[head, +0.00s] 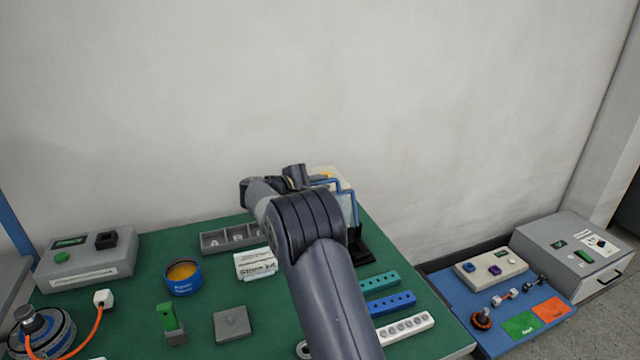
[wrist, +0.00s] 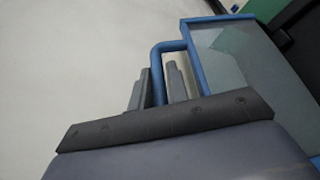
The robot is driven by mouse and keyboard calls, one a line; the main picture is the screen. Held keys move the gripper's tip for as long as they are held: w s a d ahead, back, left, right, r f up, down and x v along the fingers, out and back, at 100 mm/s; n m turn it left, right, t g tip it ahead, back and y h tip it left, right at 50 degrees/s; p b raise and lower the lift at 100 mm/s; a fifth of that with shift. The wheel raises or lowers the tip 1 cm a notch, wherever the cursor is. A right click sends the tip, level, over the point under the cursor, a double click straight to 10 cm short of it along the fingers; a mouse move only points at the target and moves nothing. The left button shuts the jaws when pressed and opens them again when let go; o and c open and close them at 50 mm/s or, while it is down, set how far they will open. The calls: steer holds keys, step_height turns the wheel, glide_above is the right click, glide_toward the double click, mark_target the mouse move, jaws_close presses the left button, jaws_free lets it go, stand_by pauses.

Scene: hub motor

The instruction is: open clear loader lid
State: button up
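The clear loader lid (wrist: 225,55) is a see-through panel in a blue frame, at the upper right of the wrist view. A blue bar handle (wrist: 168,46) bends out from its left side. My gripper (wrist: 160,88) has one finger on each side of the handle, with both fingers close against it; it looks shut on the handle. In the head view the lid (head: 347,206) shows at the table's back right, partly behind my arm. It looks tilted up, but its exact angle is unclear. My fingertips are hidden there.
The green table (head: 215,290) holds a grey tray (head: 230,238), a blue tin (head: 184,280), a grey box with a green button (head: 85,260) and hole blocks (head: 390,303) near my arm. The wall (head: 300,80) stands close behind. A blue side table (head: 480,310) is at right.

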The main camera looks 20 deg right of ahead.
jaws_close()
steer(key=shift+f, duration=0.1)
steer(key=s+m+b, duration=0.1)
steer(key=s+b, duration=0.1)
steer(key=b, duration=0.4)
steer(key=shift+s+m+t+h+b, duration=0.3)
steer(key=shift+s+t+b, duration=0.05)
steer(key=shift+t, duration=0.05)
steer(key=shift+s+r+m+b, duration=0.3)
steer(key=shift+s+r+b, duration=0.1)
steer(key=shift+b, duration=0.2)
